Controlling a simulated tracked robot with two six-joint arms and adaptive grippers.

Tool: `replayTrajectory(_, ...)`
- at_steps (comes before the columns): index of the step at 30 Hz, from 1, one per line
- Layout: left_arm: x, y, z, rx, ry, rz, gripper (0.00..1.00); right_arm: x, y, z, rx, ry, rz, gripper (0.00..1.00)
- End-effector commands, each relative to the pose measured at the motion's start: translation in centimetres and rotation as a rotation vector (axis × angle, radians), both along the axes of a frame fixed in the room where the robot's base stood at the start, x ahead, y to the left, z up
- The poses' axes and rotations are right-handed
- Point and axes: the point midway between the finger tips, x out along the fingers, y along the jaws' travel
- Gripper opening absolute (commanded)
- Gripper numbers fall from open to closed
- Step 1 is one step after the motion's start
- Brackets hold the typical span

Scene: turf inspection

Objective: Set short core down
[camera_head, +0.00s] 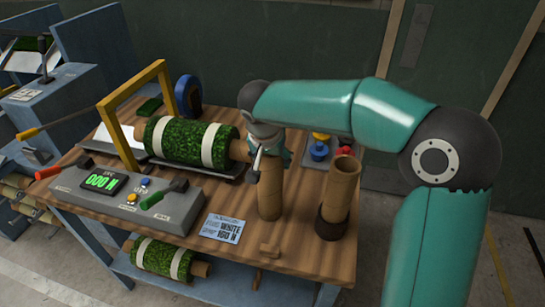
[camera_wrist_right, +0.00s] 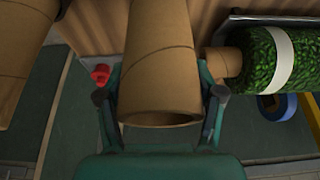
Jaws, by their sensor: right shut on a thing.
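A brown cardboard core (camera_head: 270,190) is upright over the wooden table, in front of the right end of the turf roll. My right gripper (camera_head: 262,152) is shut on its upper part. In the right wrist view, the held core (camera_wrist_right: 158,75) runs between the two fingers, its open hollow end toward the camera. In the head view its lower end is at the tabletop; I cannot tell whether it touches. A second cardboard core (camera_head: 343,185) stands to the right in a dark round holder (camera_head: 332,224). My left gripper is not in view.
The turf roll (camera_head: 182,140) with white bands lies on a cradle under a yellow frame (camera_head: 163,75). A grey console (camera_head: 180,211) reads 000 N. Coloured knobs (camera_head: 319,145) stand behind.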

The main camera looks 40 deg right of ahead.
Motion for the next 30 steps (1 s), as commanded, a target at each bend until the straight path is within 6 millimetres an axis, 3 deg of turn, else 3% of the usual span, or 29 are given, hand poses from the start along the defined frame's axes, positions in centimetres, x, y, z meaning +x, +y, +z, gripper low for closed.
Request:
replayTrajectory(3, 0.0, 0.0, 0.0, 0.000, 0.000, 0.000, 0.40, 0.0, 0.0, 0.0, 0.000, -0.001, 0.000, 0.00)
replayTrajectory(4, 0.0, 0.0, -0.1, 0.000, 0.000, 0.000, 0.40, 0.0, 0.0, 0.0, 0.000, 0.000, 0.001, 0.69)
replayTrajectory(8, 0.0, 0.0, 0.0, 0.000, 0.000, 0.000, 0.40, 0.0, 0.1, 0.0, 0.000, 0.000, 0.001, 0.90)
replayTrajectory(21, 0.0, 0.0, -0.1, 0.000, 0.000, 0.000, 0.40, 0.0, 0.3, 0.5, 0.000, -0.001, 0.004, 0.92)
replayTrajectory(26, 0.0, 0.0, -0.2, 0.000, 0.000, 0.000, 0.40, -0.4, 0.8, 2.2, 0.000, -0.003, 0.004, 0.92)
replayTrajectory(30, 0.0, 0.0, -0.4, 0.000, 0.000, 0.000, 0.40, -1.1, 1.6, 4.8, 0.000, -0.006, 0.005, 0.92)
